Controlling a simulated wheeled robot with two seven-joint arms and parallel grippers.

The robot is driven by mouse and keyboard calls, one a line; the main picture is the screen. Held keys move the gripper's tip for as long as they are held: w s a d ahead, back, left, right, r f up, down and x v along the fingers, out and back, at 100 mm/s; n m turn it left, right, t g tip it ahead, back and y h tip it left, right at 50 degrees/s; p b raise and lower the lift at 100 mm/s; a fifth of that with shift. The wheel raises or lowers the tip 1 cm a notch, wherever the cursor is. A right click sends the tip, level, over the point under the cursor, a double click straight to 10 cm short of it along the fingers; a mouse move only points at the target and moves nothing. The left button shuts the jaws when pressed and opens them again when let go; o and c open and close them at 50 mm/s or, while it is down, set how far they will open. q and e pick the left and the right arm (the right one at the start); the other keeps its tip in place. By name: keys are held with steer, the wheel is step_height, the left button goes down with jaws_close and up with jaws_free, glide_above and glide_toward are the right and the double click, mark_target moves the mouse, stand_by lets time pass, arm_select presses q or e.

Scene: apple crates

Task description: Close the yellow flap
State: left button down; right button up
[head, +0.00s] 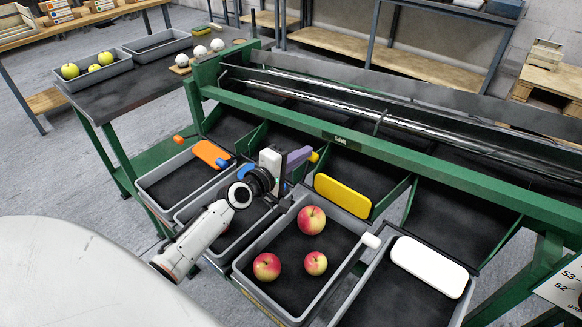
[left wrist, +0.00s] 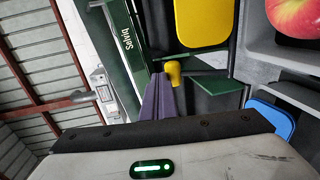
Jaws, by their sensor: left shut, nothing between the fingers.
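The yellow flap (head: 342,196) is a rounded panel slanting at the head of the crate with red apples. It shows at the top of the left wrist view (left wrist: 203,22). A yellow knob (head: 314,157) stands at its upper left; it shows at the purple fingertips in the left wrist view (left wrist: 174,72). My left gripper (head: 300,157) has its purple fingers shut and empty, pointing right at the knob. They look very near or touching it; I cannot tell which. My gripper partly hides the blue flap (head: 244,171). My right gripper is out of view.
A grey crate (head: 241,274) holds red apples (head: 312,219) below the yellow flap. A white flap (head: 429,266) with a white knob (head: 371,241) lies to the right, an orange flap (head: 211,154) to the left. A green rail (head: 400,154) runs above.

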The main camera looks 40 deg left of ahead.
arm_select(q)
steer(key=shift+s, duration=0.1)
steer(key=s+r, duration=0.1)
steer(key=s, duration=0.9)
steer(key=shift+a+r, duration=0.3)
steer(key=shift+a, duration=0.1)
